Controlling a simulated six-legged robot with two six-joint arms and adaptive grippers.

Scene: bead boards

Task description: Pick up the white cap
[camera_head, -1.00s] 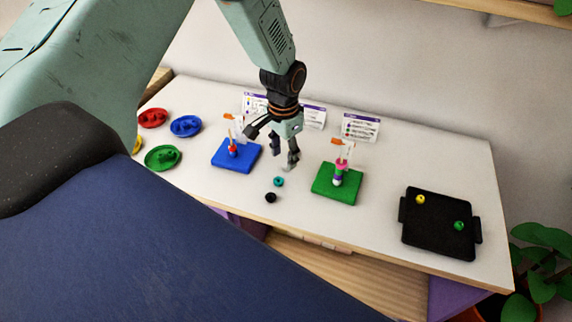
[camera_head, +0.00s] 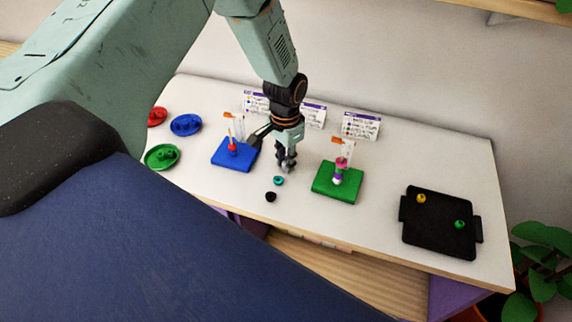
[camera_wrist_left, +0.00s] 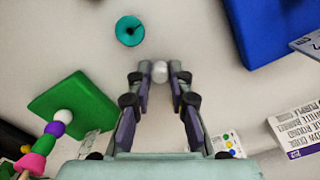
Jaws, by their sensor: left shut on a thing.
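The white cap (camera_wrist_left: 159,72) is a small pale round piece between the fingertips of my left gripper in the left wrist view. My left gripper (camera_head: 287,168) points down between the blue board and the green board, its fingers close together. In the left wrist view, the gripper (camera_wrist_left: 161,76) is shut on the cap, one finger on each side. In the head view the cap is too small and covered by the fingers to make out. My right gripper does not show.
A teal bead (camera_head: 278,180) and a black bead (camera_head: 270,197) lie just in front. The blue board (camera_head: 226,160) is left, the green board (camera_head: 327,188) with its bead stack right. A black tray (camera_head: 424,239) holds two beads. Red, blue and green dishes stand far left.

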